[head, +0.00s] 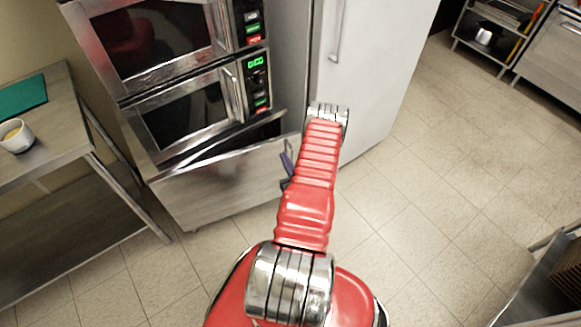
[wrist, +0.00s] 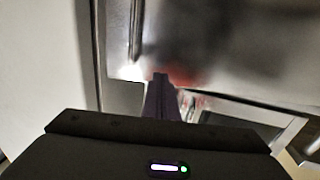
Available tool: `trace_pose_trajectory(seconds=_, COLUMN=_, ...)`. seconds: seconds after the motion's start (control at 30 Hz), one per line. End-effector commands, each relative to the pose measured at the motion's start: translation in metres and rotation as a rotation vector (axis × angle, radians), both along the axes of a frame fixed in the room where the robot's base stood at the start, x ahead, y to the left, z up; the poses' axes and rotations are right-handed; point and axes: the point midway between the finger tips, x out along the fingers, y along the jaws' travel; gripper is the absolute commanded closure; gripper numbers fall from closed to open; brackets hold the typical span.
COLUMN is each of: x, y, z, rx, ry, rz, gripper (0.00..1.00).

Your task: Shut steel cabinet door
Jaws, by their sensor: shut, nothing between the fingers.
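The steel cabinet door (head: 225,185) is below the two stacked ovens, in the head view. It stands partly open, with a dark gap (head: 235,137) behind its top edge. In the wrist view the door (wrist: 225,38) is a brushed steel panel with a blurred red reflection and an upright bar handle (wrist: 137,30). My gripper (head: 287,162) is at the right end of the door, partly hidden behind my red arm. Its dark fingers (wrist: 160,92) are shut and empty, close to the door. I cannot tell whether they touch it.
A tall pale fridge (head: 375,60) stands just right of the cabinet. A steel table (head: 50,150) with a white cup (head: 15,136) and green board (head: 22,97) is at the left. Tiled floor (head: 420,210) is clear at the right, before shelves and a counter.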

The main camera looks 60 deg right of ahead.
Motion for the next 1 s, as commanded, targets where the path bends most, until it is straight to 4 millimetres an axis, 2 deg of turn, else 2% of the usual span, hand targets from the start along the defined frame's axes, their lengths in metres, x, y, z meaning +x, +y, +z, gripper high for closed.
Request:
trace_pose_trajectory(seconds=0.1, x=0.015, y=-0.011, z=0.0, rx=-0.002, ry=0.0, rz=0.002, gripper=1.0)
trace_pose_trajectory(seconds=0.3, x=0.028, y=-0.023, z=0.0, rx=-0.002, ry=0.001, rz=0.001, gripper=1.0)
trace_pose_trajectory(seconds=0.77, x=0.032, y=-0.025, z=0.0, rx=0.0, ry=0.0, rz=0.004, gripper=1.0)
trace_pose_trajectory(seconds=0.87, x=0.039, y=-0.027, z=0.0, rx=-0.001, ry=-0.001, rz=0.018, gripper=1.0)
trace_pose_trajectory(seconds=1.0, x=0.057, y=-0.032, z=0.0, rx=-0.003, ry=-0.003, rz=0.06, gripper=1.0)
